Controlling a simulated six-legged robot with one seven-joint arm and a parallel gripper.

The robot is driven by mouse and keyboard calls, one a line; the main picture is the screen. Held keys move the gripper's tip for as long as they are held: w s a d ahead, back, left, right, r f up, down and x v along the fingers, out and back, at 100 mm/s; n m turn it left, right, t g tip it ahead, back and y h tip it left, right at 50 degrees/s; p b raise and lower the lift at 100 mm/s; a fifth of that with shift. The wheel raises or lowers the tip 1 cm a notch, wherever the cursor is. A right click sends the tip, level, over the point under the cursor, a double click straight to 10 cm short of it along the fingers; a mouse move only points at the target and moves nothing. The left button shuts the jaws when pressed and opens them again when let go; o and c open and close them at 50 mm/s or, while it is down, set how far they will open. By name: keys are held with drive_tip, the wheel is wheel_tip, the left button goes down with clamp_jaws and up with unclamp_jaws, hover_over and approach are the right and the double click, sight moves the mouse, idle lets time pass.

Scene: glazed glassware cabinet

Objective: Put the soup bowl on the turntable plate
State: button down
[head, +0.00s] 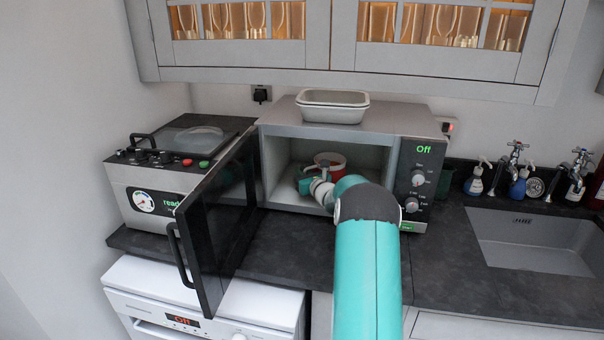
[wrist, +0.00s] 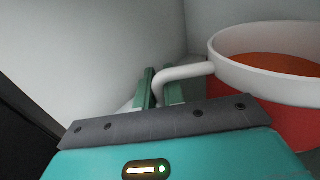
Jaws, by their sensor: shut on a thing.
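The soup bowl (wrist: 283,80) is red with a white rim and a white side handle, and holds orange-brown soup. In the head view the bowl (head: 334,162) is inside the open microwave (head: 366,160). My gripper (wrist: 162,88) is shut on the bowl's white handle, with the bowl to its right in the wrist view. In the head view my gripper (head: 306,184) is inside the microwave, left of the bowl. The turntable plate is not clearly visible, and I cannot tell whether the bowl touches it.
The microwave door (head: 220,222) stands open to the left, over the worktop (head: 290,240). White trays (head: 332,105) are stacked on top of the microwave. A lidded appliance (head: 165,175) stands left, and a sink (head: 525,240) lies right. Glazed cabinets (head: 345,45) hang above.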

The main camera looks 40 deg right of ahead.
drive_tip(key=c, duration=1.5)
unclamp_jaws()
drive_tip(key=shift+f, duration=0.15)
drive_tip(key=shift+r, duration=0.2)
drive_tip(key=s, duration=0.4)
drive_tip(key=s+a, duration=0.1)
drive_tip(key=s, duration=0.3)
drive_tip(key=s+a, duration=0.1)
drive_tip(key=s, duration=0.2)
drive_tip(key=shift+s+a, duration=0.15)
drive_tip(key=shift+s, duration=0.25)
drive_tip(key=o, duration=1.5)
